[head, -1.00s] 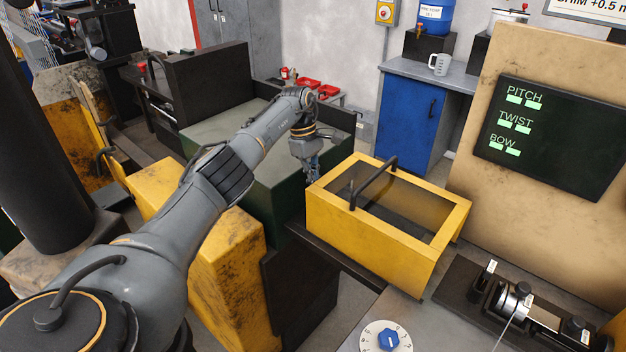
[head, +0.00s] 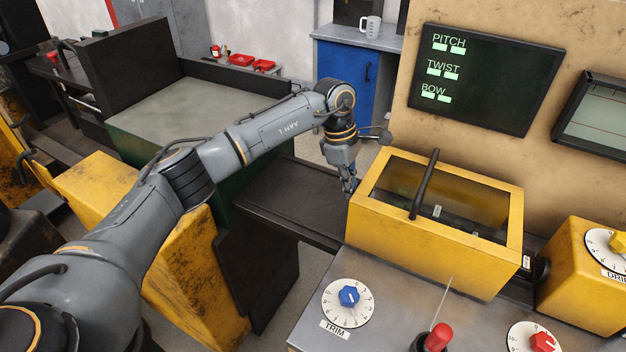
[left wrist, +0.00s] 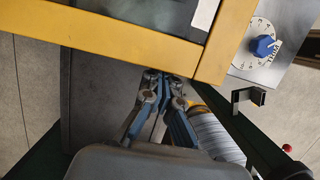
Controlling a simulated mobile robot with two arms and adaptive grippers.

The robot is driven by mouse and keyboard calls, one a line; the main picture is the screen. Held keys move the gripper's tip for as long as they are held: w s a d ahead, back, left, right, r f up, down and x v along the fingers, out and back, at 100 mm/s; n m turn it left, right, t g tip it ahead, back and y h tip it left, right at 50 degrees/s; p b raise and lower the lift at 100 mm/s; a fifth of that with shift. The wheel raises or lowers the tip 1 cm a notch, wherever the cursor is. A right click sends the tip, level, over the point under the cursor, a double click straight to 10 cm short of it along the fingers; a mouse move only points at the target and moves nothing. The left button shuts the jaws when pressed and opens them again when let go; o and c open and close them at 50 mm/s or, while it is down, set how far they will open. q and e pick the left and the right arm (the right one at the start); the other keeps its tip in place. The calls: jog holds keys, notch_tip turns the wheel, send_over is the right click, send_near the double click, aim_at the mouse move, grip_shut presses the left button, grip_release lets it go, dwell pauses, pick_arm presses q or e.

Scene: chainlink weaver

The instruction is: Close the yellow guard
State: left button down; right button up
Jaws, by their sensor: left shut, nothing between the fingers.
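The yellow guard (head: 430,250) is a box-shaped cover with a dark see-through window and a black bar handle (head: 425,183). It sits at the back of the grey machine top, over part of the dark shaft assembly. Small pale tags on that assembly show through the window. My left gripper (head: 350,187) is shut and empty, pointing down at the guard's left end. In the left wrist view the gripper's fingertips (left wrist: 165,77) are right at the guard's yellow edge (left wrist: 130,42); I cannot tell if they touch. My right gripper is not in view.
A dark rail (head: 290,200) lies bare left of the guard. In front are a blue trim knob (head: 348,296), a red-topped lever (head: 438,338) and a red knob (head: 542,342). A yellow dial box (head: 585,275) stands right of the guard. A screen panel (head: 485,78) rises behind.

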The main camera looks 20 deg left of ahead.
aim_at(391, 197)
pick_arm(q)
jog(key=d, duration=0.2)
jog(key=d+b, duration=0.1)
jog(key=d, duration=0.2)
jog(key=d+b, duration=0.1)
jog(key=d, duration=0.2)
jog(key=shift+s+d, duration=0.25)
jog(key=shift+s, duration=0.05)
jog(key=shift+d, duration=0.4)
jog(key=shift+s+r, duration=0.1)
jog(key=shift+r, duration=0.05)
